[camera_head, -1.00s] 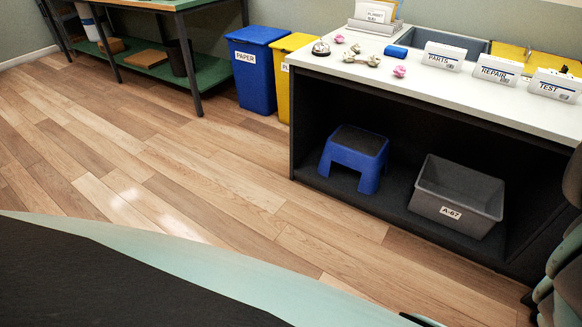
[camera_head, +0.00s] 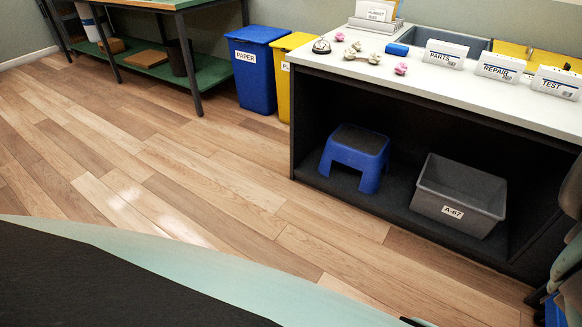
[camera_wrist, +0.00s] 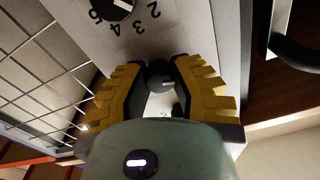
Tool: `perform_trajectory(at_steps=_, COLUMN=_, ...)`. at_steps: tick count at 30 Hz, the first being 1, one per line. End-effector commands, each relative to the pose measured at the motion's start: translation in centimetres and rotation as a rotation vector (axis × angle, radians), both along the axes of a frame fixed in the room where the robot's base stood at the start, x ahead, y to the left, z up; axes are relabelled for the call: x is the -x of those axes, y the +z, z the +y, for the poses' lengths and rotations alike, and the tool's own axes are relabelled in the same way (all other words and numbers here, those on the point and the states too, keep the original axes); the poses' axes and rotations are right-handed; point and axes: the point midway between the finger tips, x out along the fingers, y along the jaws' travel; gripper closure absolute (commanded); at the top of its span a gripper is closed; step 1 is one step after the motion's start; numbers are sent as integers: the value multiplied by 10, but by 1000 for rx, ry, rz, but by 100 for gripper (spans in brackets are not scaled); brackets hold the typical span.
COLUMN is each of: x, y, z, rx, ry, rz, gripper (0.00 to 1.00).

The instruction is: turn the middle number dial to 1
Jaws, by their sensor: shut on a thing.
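In the wrist view, my gripper (camera_wrist: 160,68) has its yellow ribbed fingers closed around a small dark dial (camera_wrist: 160,82) on a pale panel (camera_wrist: 185,30). A light mark shows on this dial; its numbers are hidden by the fingers, so its setting cannot be read. Another black dial (camera_wrist: 112,8) with a white pointer line shows at the top edge, with the numbers 2 to 6 around it. I cannot tell from this view which dial in the row is held. The head view does not show the dials or my gripper.
A wire grid (camera_wrist: 40,60) runs left of the panel in the wrist view, and a dark handle (camera_wrist: 290,50) is at right. The head view shows a counter (camera_head: 450,92) with a blue stool (camera_head: 355,155) and a grey crate (camera_head: 460,195) under it. The wooden floor (camera_head: 160,150) is clear.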

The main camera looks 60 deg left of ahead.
Motion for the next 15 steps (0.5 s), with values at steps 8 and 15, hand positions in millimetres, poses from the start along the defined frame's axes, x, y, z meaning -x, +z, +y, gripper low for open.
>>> perform_trajectory(at_steps=8, x=-1, y=-1, z=1, rx=32, ry=4, rz=83, gripper=100)
perform_trajectory(at_steps=15, x=-1, y=-1, z=1, rx=38, ry=5, rz=101, gripper=100)
